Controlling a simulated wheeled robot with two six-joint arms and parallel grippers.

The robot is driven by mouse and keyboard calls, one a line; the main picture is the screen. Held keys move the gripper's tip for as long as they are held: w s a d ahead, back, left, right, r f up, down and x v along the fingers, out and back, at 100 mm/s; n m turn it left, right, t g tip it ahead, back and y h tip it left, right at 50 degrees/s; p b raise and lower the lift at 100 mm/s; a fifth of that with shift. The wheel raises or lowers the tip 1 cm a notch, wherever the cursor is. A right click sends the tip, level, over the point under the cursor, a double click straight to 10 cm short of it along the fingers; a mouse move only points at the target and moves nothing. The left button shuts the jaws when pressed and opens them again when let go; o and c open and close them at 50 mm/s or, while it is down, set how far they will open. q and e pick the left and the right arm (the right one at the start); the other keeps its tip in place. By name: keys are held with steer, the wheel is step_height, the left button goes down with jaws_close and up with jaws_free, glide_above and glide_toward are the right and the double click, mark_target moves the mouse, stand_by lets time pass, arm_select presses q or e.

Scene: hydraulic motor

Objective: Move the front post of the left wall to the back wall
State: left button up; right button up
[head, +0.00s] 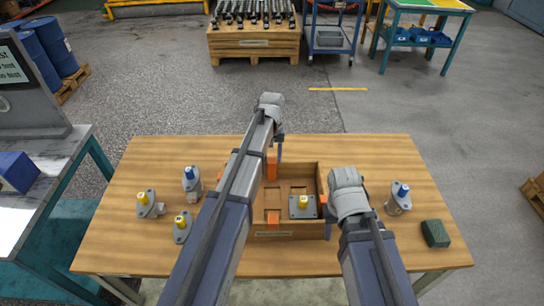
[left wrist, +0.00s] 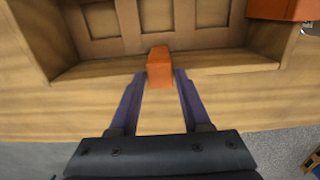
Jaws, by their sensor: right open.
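The wooden box (head: 290,235) has orange posts on its walls. One post (head: 271,168) stands at the back wall, and in the left wrist view a post (left wrist: 160,70) sits on the wall nearest my gripper. My left gripper (head: 280,150) reaches over the box to the back wall. In the left wrist view its fingers (left wrist: 160,75) straddle that post, with what look like narrow gaps. Others show at the front (head: 273,216) and right (head: 323,199) walls. My right gripper (head: 328,225) is open near the box's right wall.
A yellow-topped flanged part (head: 303,204) sits inside the box. Other flanged parts, yellow (head: 150,204) and blue (head: 192,181), stand left on the table. A blue one (head: 400,198) and a green block (head: 435,233) are right. The table's back strip is mostly clear.

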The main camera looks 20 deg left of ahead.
arm_select(q)
steer(key=o, duration=0.4)
steer(key=shift+c, duration=0.2)
step_height(320, 180, up, 8)
steer(key=p, duration=0.7)
steer(key=shift+w+f+p, duration=0.1)
steer(key=shift+p, duration=0.3)
